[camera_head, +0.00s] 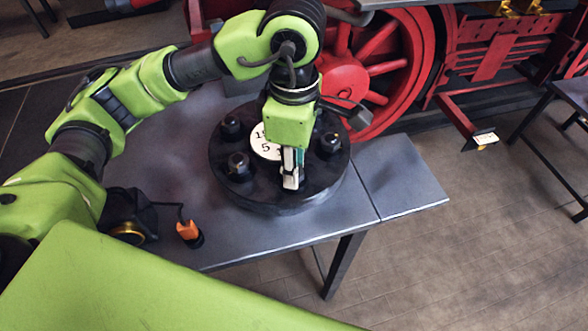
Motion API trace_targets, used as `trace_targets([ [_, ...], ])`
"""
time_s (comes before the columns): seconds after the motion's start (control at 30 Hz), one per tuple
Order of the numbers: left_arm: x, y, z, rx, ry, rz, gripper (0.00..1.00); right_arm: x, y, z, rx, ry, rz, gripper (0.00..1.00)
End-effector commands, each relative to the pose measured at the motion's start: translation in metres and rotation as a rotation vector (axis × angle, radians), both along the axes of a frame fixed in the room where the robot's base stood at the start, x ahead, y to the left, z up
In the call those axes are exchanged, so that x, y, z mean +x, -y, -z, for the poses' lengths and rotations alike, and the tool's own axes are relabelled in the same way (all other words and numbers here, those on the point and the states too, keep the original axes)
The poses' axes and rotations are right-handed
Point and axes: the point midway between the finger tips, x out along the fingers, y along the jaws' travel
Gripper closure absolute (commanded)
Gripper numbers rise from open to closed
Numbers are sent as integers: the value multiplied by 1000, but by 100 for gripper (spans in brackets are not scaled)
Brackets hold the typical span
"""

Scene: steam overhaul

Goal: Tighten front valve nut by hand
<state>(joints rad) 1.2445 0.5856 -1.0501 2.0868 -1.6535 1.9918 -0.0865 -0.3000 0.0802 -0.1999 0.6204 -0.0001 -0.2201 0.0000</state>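A round black valve cover (275,202) lies on the grey table. Several dark nuts stand around its top: one at the back left (231,126), one at the left (239,164) and one at the right (330,144). A white round label (265,143) with black figures is in the middle, partly covered by my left gripper. My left gripper (291,180) points down over the front part of the cover. Its fingers look close together. The front nut is not clearly visible; the gripper hides that spot. I cannot tell whether the fingers touch it. My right gripper is out of view.
The grey table (395,178) has bare surface to the right of the cover. An orange-handled tool (188,231) lies near the table's front left. A red spoked wheel (385,68) stands just behind the table. Open floor (470,240) lies to the right.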

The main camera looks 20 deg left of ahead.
Motion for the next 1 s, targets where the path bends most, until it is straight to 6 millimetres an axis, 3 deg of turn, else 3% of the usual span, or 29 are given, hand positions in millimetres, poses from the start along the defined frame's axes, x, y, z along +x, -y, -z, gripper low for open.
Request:
trace_targets([
  [0.47,0,0,-1,-1,1,20,97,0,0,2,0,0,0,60],
  [0.5,0,0,-1,-1,1,20,73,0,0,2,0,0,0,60],
  [0.57,0,0,-1,-1,2,20,58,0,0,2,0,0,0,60],
  [1.0,1,0,-7,-1,4,17,58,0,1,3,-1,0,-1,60],
])
